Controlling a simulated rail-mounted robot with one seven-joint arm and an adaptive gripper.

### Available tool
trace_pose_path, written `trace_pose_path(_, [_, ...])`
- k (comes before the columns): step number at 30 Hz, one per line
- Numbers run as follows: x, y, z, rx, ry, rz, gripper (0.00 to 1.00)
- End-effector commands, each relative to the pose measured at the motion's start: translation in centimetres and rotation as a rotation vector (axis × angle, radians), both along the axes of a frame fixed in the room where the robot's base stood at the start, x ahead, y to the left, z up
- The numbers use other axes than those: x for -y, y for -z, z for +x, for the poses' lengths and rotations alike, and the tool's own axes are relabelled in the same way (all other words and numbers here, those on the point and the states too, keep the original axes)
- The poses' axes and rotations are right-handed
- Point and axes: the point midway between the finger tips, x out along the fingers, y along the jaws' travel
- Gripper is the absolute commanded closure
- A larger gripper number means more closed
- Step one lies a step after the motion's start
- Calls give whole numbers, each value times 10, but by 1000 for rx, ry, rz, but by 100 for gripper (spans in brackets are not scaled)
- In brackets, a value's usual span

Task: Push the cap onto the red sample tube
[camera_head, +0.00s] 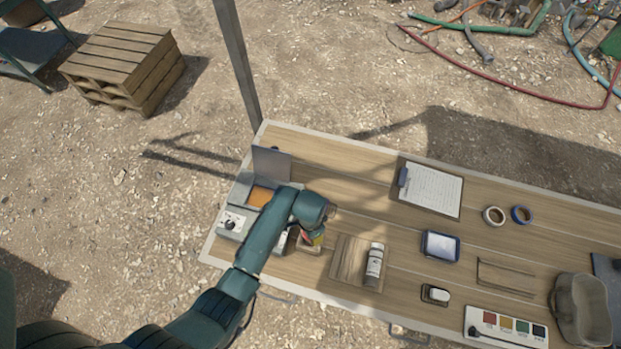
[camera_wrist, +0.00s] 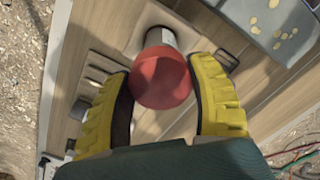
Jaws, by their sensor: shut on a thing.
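My gripper (camera_wrist: 162,98) has two yellow-padded fingers, one on each side of a round red piece that looks like the cap (camera_wrist: 160,78). It is shut on this piece. A pale grey cylinder (camera_wrist: 162,37) shows just beyond the red piece. I cannot tell whether the two touch or whether it is the sample tube. In the head view my gripper (camera_head: 313,237) is at the left part of the table, low over a small wooden holder (camera_head: 310,249). My arm hides most of that spot, and the red tube is not clearly visible there.
On the wooden table (camera_head: 350,150), an open-lidded box (camera_head: 272,163) stands behind my arm. A labelled bottle (camera_head: 374,262) is on a wooden board to the right.

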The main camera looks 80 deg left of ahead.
Motion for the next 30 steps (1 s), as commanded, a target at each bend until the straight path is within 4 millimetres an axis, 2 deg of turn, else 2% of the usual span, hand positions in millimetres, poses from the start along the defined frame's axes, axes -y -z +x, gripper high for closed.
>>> trace_pose_path(25, [0,6,0,0,0,0,58])
trace_pose_path(26, [0,6,0,0,0,0,37])
trace_pose_path(30, [0,6,0,0,0,0,11])
